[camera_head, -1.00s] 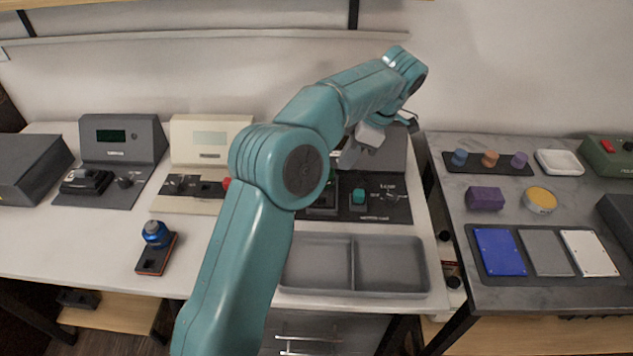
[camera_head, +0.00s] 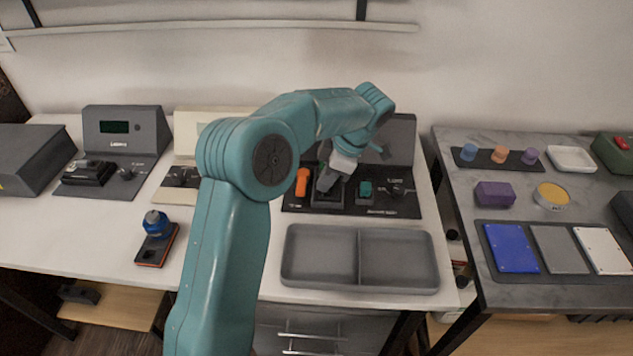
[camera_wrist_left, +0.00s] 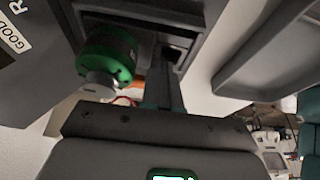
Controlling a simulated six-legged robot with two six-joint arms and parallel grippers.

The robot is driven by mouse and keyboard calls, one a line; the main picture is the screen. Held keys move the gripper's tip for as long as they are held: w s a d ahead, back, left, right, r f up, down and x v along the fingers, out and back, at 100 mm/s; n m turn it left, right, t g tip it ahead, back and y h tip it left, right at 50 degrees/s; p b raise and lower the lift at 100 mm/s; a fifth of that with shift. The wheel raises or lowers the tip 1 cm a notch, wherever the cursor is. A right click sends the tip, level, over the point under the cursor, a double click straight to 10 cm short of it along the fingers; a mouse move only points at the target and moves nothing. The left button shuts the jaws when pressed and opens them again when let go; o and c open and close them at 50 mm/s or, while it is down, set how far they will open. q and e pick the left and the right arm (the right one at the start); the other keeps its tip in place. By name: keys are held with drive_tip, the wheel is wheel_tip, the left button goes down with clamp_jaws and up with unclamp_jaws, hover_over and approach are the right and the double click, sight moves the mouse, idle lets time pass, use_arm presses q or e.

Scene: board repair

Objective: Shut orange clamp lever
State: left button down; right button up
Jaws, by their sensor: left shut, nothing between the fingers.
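The orange clamp lever (camera_head: 302,182) stands on the dark panel of the back test station (camera_head: 400,208), left of a black block-like fixture (camera_head: 328,200). My left gripper (camera_head: 323,182) is shut and empty, just right of the lever and low over the fixture. I cannot tell whether it touches either. In the left wrist view the closed fingers (camera_wrist_left: 163,92) point at the station, beside a green round part (camera_wrist_left: 106,58). A small orange patch shows behind them, partly hidden. My right gripper is not in view.
A teal button (camera_head: 364,188) and a dark knob (camera_head: 396,188) sit right of the fixture. A grey two-part tray (camera_head: 358,258) lies in front. Other stations stand left, and a blue-topped device (camera_head: 157,225) is on the white table. A second, grey table stands right.

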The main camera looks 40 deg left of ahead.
use_arm(q)
drive_tip(key=shift+s+a, duration=0.75)
drive_tip(key=shift+a, duration=0.05)
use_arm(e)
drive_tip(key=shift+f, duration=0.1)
use_arm(q)
drive_tip(key=shift+a, duration=0.1)
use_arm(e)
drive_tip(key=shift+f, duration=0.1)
use_arm(q)
drive_tip(key=shift+s, duration=0.1)
drive_tip(key=shift+m+b, duration=0.3)
drive_tip(key=shift+b, duration=0.15)
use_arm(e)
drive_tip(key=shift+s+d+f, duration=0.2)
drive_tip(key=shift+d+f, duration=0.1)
